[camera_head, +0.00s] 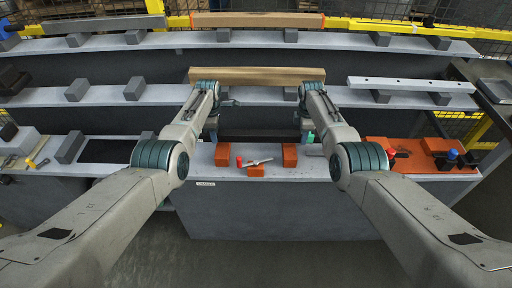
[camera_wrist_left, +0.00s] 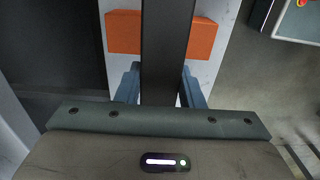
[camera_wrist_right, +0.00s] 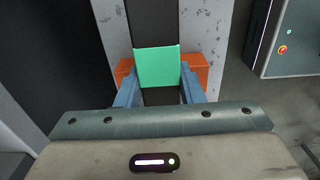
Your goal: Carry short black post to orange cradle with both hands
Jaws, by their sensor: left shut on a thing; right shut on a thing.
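The short black post (camera_head: 258,134) lies crosswise between my two hands, just behind the orange cradle (camera_head: 222,154) blocks on the near bench. My left gripper (camera_head: 211,132) is shut on the post; in the left wrist view its blue fingers (camera_wrist_left: 160,88) flank the post (camera_wrist_left: 166,45), with orange cradle block (camera_wrist_left: 124,33) showing on both sides beneath. My right gripper (camera_head: 307,131) is shut on the other end, close to a green band (camera_wrist_right: 157,66). Orange (camera_wrist_right: 198,73) shows behind that band too. The gap between post and cradle cannot be judged.
A tan beam (camera_head: 257,76) lies on the shelf behind.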

